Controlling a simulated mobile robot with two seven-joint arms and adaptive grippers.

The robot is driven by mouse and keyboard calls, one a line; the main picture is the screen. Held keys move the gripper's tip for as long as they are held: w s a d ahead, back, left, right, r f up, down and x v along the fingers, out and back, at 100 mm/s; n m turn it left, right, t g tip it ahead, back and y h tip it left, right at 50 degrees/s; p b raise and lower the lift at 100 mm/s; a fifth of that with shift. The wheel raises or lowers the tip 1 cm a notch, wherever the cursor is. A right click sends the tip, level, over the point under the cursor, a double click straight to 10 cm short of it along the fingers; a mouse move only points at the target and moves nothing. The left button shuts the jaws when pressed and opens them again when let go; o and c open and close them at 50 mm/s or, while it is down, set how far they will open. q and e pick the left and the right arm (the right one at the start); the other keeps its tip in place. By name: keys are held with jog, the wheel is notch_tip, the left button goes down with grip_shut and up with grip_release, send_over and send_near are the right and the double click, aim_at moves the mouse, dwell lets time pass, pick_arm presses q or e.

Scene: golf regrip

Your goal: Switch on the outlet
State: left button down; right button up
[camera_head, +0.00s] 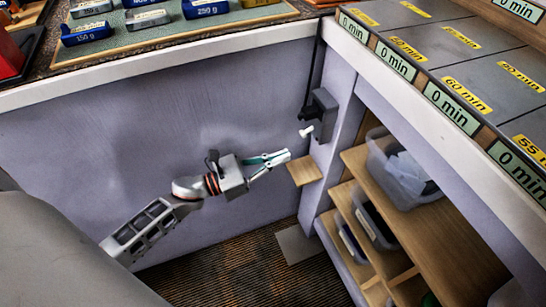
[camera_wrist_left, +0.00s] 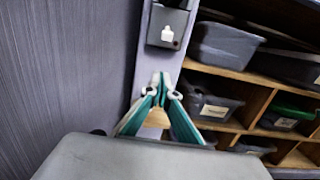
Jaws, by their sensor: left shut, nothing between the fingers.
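The outlet is a dark grey box (camera_head: 323,112) on the upright post at the end of the shelves, with a white switch lever (camera_head: 306,131) sticking out from it. In the left wrist view the outlet box (camera_wrist_left: 186,21) is at the top, with its white switch (camera_wrist_left: 167,34) facing me. My left gripper (camera_head: 284,157) is shut and empty, a little below and to the left of the switch in the head view, apart from it. In the left wrist view its fingertips (camera_wrist_left: 160,78) meet below the switch. My right gripper is in neither view.
A small wooden ledge (camera_head: 305,170) juts out just below the gripper tips. Wooden shelves (camera_head: 383,190) with grey bins (camera_head: 405,180) lie to the right. A countertop edge (camera_head: 170,57) runs above the arm. The space before the purple panel (camera_head: 90,150) is free.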

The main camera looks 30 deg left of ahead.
aim_at(308, 131)
pick_arm(q)
jog(key=w+d+r, duration=0.1)
jog(key=w+d+r+p, duration=0.1)
jog(key=w+r, duration=0.1)
jog(key=r, duration=0.1)
jog(key=shift+w+d+r, duration=0.1)
jog(key=shift+w+d, duration=0.2)
jog(key=shift+d, duration=0.1)
jog(key=shift+s+a, duration=0.1)
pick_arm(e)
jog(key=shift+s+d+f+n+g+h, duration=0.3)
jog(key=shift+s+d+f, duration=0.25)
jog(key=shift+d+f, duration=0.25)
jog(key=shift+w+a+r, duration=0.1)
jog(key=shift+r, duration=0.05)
